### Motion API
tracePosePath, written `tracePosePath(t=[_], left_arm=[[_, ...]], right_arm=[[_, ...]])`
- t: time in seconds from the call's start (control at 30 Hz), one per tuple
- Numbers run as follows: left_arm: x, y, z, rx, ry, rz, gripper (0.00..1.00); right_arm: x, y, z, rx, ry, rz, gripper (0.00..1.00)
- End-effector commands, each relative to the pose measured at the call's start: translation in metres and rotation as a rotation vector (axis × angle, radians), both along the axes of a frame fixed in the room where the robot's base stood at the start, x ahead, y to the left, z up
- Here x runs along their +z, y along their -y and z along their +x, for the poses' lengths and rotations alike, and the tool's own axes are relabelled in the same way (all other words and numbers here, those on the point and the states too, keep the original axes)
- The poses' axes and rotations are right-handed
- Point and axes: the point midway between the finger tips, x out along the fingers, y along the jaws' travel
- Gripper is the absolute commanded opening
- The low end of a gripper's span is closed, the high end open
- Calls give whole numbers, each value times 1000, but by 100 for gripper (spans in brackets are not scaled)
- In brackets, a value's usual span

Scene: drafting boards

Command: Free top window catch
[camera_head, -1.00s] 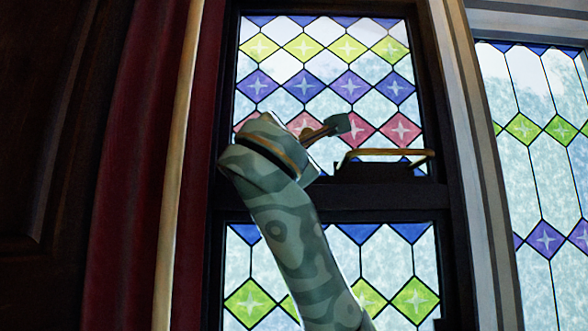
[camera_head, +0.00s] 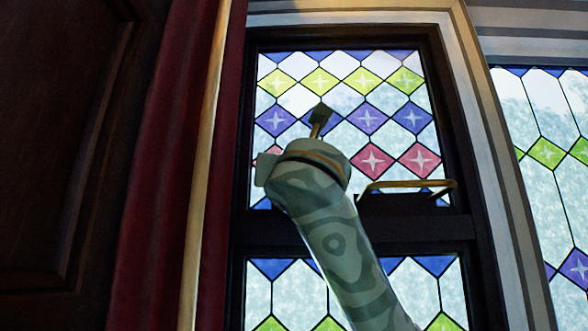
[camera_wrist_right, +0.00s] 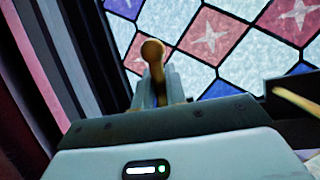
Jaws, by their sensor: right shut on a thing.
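The top window sash (camera_head: 345,150) has stained glass diamonds in a dark frame. My right gripper (camera_wrist_right: 158,82) is shut on the brass window catch (camera_wrist_right: 153,50), whose rounded end sticks up past the fingers in the right wrist view. In the head view my right arm, patterned grey-green, rises from below across the sash, and a short brass piece shows above the wrist with a dark block at its top. The wrist hides the catch's base. My left gripper is not in view.
A brass bar handle (camera_head: 410,184) is on the sash's lower rail, right of my arm. A red curtain (camera_head: 185,170) and pale pole (camera_head: 208,160) stand left, beside a dark wood panel (camera_head: 60,150). Another stained glass window (camera_head: 545,190) is at right.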

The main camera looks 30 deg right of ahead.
Motion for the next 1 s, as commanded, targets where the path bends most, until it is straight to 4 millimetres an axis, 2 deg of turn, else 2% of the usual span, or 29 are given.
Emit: tracePosePath(t=[0.63, 0.67, 0.7, 1.0], left_arm=[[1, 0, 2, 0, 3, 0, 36], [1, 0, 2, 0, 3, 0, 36], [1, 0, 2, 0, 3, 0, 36], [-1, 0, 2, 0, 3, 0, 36]], right_arm=[[-4, -4, 4, 1, -35, -47, 0], [-4, -4, 4, 1, -35, -47, 19], [-4, -4, 4, 1, -35, -47, 22], [-3, -4, 1, 1, -28, -43, 22]])
